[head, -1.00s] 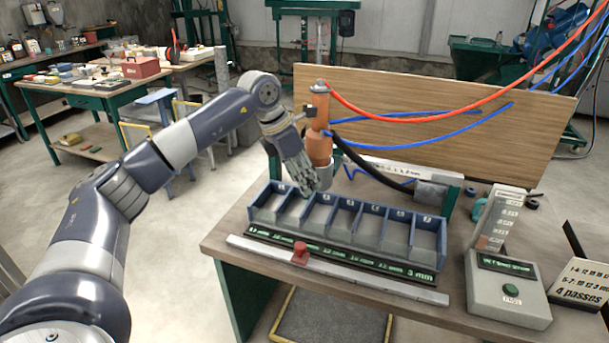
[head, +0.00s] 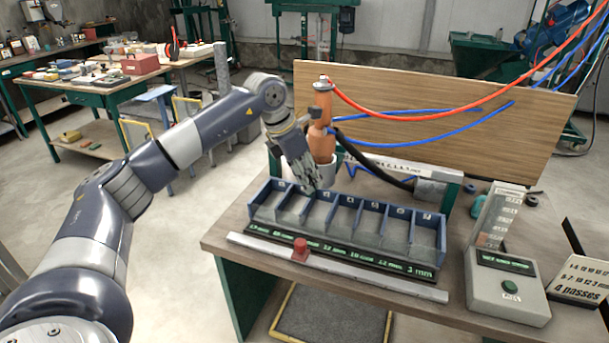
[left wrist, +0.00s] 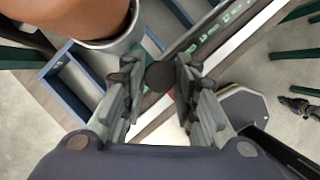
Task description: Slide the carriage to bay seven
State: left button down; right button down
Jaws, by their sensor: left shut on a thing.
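An orange spray unit (head: 318,140) with a metal cup at its lower end hangs behind the left part of a blue divided tray (head: 262,215). In the left wrist view the orange body (left wrist: 70,15) fills the upper left. My left gripper (head: 308,180) is beside the unit, pointing down over the tray's left bays. In the wrist view my left fingers (left wrist: 160,85) are shut on a dark round knob (left wrist: 161,75). How the knob joins the carriage is hidden. My right gripper is not in view.
A grey control box (head: 500,298) with a green button stands right of the tray. A sign about passes (head: 578,280) is at the far right. Red (head: 450,105) and blue hoses hang before a wooden board (head: 530,140). Green lettering runs along the tray front.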

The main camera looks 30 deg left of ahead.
pick_arm(q)
jog(key=w+d, duration=0.3)
jog(key=d, duration=1.1)
jog(key=w+d+b, duration=0.1)
jog(key=w+d, duration=0.3)
jog(key=d, duration=1.1)
jog(key=shift+d, duration=0.25)
jog(key=shift+r, duration=0.1)
jog(key=c, duration=1.3)
grip_release()
jog(key=shift+w+d, duration=0.1)
jog(key=shift+d, duration=0.15)
jog(key=v, duration=1.1)
jog(key=shift+r, duration=0.35)
